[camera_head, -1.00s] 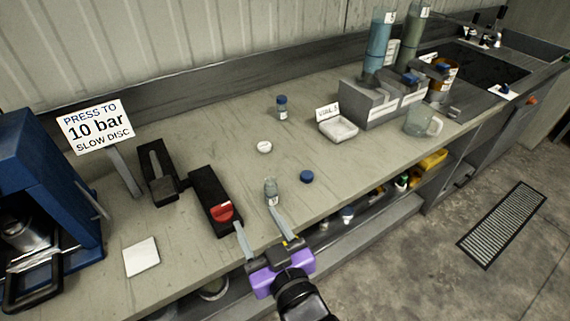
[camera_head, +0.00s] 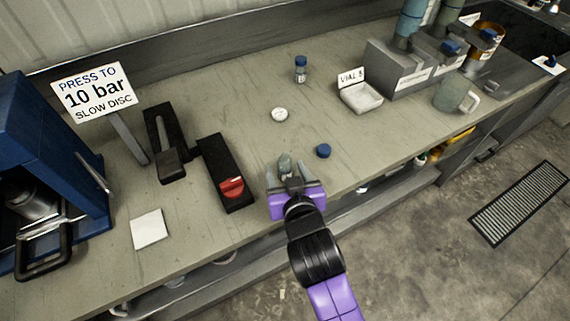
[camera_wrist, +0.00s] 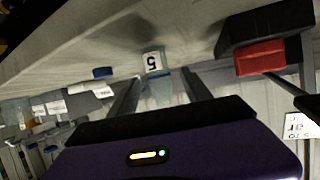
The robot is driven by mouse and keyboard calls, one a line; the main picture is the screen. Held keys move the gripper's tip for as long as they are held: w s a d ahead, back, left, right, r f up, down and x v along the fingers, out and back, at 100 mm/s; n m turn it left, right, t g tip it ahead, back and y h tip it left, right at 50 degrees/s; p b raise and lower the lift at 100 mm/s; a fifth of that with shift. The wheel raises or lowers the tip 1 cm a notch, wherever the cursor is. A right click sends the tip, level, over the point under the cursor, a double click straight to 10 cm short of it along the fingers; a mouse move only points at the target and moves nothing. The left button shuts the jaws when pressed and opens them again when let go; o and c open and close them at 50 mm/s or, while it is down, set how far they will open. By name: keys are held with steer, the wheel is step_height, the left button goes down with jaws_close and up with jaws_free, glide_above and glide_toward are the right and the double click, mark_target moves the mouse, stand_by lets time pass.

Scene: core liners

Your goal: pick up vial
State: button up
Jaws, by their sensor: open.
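A small clear uncapped vial (camera_head: 285,162) stands near the front edge of the bench. My gripper (camera_head: 286,174) is open, with one finger on each side of the vial's near part; I cannot tell if either finger touches it. In the wrist view the vial's white label (camera_wrist: 153,62) reads 5, and it shows between the spread fingers (camera_wrist: 161,77). A second vial (camera_head: 300,70) with a blue cap stands farther back. A loose blue cap (camera_head: 323,151) lies just right of the uncapped vial.
A white round piece (camera_head: 280,114) lies behind the vial. A white tray (camera_head: 361,98) with a "VIAL" sign, grey blocks (camera_head: 398,72) and a mug (camera_head: 455,95) stand right. A blue press (camera_head: 40,170) is far left.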

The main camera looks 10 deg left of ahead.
steer(key=shift+p+x, duration=0.65)
steer(key=shift+x, duration=2.1)
steer(key=shift+d, duration=0.1)
jaws_close()
